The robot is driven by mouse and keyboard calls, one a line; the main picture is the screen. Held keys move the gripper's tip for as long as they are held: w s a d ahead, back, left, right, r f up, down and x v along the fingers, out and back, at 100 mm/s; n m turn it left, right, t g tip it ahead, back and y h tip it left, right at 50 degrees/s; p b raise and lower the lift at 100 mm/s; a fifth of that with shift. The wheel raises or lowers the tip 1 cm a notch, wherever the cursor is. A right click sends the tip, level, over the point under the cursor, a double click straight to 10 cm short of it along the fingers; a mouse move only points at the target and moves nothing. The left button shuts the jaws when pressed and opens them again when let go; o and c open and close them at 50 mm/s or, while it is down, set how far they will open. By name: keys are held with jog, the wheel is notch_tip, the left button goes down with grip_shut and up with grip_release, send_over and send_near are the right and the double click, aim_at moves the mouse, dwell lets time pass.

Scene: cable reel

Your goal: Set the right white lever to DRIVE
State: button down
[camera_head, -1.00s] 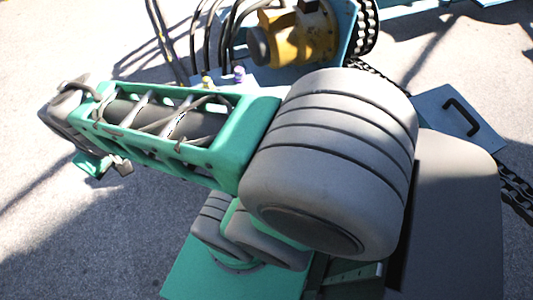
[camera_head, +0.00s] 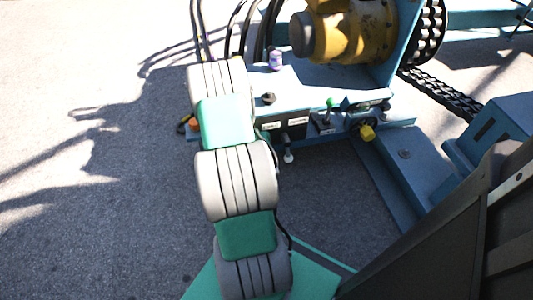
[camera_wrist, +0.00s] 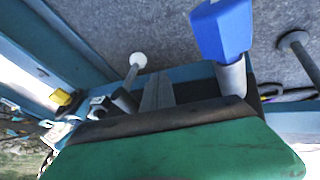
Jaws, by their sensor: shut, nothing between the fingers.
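A white-knobbed lever (camera_head: 288,157) hangs from the front of the blue control panel (camera_head: 320,97), under two small white labels. In the wrist view a white ball on a thin stem (camera_wrist: 137,60) stands beside a grey collar, apart from my gripper. A second, greyish knob on a stem (camera_wrist: 293,40) shows at the upper right there. A blue-capped handle (camera_wrist: 222,30) stands between them.
A yellow motor (camera_head: 352,32) and chain sprocket stand behind the panel. A yellow valve handle (camera_head: 367,132) and a small green-topped lever (camera_head: 331,104) are to the right. A purple-capped knob (camera_head: 275,60) is at the back. The ground at left is open.

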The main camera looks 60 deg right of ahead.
aim_at(288, 151)
jog(key=s+d+f+b, duration=0.3)
jog(key=s+d+f, duration=0.1)
jog(key=f, duration=0.3)
jog(key=shift+d+b, duration=0.35)
jog(key=shift+d, duration=0.2)
jog(key=shift+r, duration=0.1)
